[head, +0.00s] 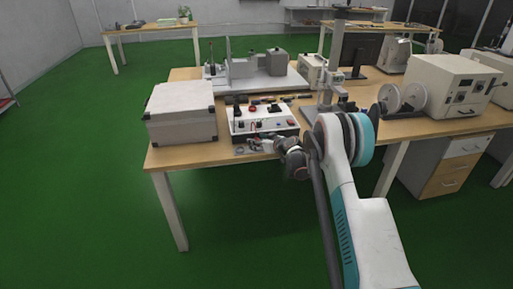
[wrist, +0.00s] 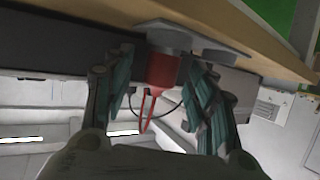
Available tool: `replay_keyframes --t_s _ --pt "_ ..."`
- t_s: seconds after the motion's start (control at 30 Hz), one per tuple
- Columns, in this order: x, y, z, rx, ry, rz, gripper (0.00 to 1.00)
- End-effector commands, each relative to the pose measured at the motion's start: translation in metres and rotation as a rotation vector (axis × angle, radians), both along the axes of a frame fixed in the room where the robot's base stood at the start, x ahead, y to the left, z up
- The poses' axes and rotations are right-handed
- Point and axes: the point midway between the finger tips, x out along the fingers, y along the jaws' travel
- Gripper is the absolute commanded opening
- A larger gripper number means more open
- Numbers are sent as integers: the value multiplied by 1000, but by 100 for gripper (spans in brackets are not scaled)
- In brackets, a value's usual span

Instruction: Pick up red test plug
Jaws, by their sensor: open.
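The red test plug (wrist: 161,72) is in the wrist view, with a red lead looping from it. It meets a grey round piece (wrist: 170,38) at the table's edge side of the picture. My gripper (wrist: 165,80) is open, with one dark green finger on each side of the plug; I see gaps between plug and fingers. In the head view my gripper (head: 262,144) is low at the front edge of the white test box (head: 272,119). The plug cannot be told apart there from the small red parts and leads.
A grey lidded case (head: 182,110) stands left of the test box on the wooden table (head: 200,158). A metal stand (head: 327,100) and a cream instrument (head: 459,85) are to the right. Green floor lies clear in front of the table.

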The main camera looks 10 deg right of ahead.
Motion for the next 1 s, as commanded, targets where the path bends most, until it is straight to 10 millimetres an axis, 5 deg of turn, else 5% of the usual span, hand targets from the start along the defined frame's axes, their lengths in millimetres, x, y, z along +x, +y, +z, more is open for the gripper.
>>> replay_keyframes --t_s 0.13,0.37,0.77,1.0 --pt "0 0 1 0 0 0 52" --pt "0 0 1 0 0 0 4" --pt "0 0 5 1 0 0 3" --pt "0 0 34 1 0 0 3"
